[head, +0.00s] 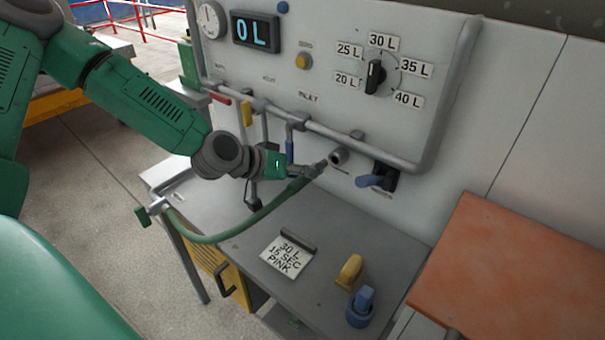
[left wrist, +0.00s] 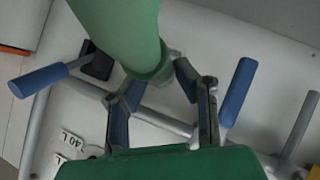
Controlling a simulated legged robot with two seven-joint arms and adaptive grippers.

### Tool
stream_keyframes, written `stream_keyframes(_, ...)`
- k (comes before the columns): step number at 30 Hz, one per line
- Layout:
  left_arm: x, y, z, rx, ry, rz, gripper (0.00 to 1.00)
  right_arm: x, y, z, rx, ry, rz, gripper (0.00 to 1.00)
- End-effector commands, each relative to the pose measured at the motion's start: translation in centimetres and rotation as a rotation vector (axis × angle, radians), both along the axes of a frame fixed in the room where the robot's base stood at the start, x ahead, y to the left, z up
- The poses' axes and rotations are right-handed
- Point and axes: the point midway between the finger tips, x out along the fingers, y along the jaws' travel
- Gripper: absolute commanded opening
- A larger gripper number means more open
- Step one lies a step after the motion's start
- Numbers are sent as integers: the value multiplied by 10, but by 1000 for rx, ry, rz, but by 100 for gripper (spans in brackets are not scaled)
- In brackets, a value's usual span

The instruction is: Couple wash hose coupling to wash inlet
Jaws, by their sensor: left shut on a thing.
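The wash hose coupling (head: 318,168) is a small grey fitting on the end of the green hose (head: 240,230). My left gripper (head: 303,172) is shut on it and holds it in front of the panel. The wash inlet (head: 338,157) is a grey round stub on the panel, just right of the coupling's tip. The two look nearly in line, but I cannot tell whether they touch. In the left wrist view the green hose (left wrist: 120,30) runs between my left gripper's fingers (left wrist: 165,88) and hides the inlet. My right gripper is not in view.
A blue-handled lever (head: 370,181) sits right of the inlet and another blue handle (head: 290,150) hangs close above the gripper. A grey pipe (head: 330,132) crosses above. The bench (head: 330,235) below bears a note card (head: 287,255), a yellow part (head: 349,271) and a blue part (head: 361,308).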

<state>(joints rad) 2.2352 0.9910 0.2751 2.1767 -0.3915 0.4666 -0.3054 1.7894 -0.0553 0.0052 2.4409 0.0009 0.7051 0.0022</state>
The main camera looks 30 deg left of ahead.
Motion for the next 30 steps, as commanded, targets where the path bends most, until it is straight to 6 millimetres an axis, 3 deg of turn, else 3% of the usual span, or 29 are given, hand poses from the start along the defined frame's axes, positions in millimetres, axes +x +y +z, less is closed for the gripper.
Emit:
stream_keyframes(16,0,7,-2,-7,0,-1,0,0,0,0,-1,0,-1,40)
stream_keyframes(30,-1,-8,2,7,-1,-3,0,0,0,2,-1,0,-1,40)
